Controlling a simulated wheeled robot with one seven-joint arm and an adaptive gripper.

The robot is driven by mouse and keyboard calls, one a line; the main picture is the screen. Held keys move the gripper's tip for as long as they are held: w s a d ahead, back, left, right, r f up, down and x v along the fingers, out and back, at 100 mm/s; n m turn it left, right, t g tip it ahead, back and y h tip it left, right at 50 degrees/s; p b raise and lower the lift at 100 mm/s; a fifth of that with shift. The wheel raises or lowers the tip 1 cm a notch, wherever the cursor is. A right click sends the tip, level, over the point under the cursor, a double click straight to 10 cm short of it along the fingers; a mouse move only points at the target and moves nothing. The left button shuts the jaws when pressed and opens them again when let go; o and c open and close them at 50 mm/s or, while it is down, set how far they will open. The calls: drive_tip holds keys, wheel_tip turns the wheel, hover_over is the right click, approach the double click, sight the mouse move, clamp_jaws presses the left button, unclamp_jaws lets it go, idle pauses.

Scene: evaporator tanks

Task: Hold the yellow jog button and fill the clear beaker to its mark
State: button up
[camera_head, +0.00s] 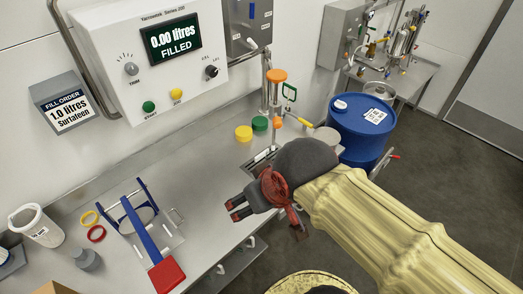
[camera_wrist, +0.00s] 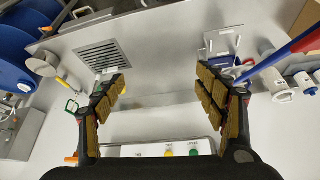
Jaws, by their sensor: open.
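The yellow button (camera_head: 176,93) is on the lower front of the wall control box, right of a green button. It also shows low in the wrist view (camera_wrist: 168,153). A pale, open-topped beaker-like vessel (camera_head: 36,226) with a label stands at the far left of the bench; I cannot tell its mark or whether it holds liquid. My gripper (camera_head: 236,210) is open and empty above the bench, well below and right of the button. In the wrist view its fingers (camera_wrist: 160,85) are spread, with bare bench between them.
The box display (camera_head: 169,40) reads 0.00 litres, FILLED. The fill order sign (camera_head: 68,111) reads 1.0 litres Surfateen. A blue-framed stand with a red-ended lever (camera_head: 150,235) stands left of my gripper. A blue drum (camera_head: 360,128) stands right, behind my arm. A drain grille (camera_wrist: 100,55) is in the bench.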

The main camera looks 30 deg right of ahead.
drive_tip(key=shift+c, duration=1.3)
drive_tip(key=c, duration=1.5)
clamp_jaws()
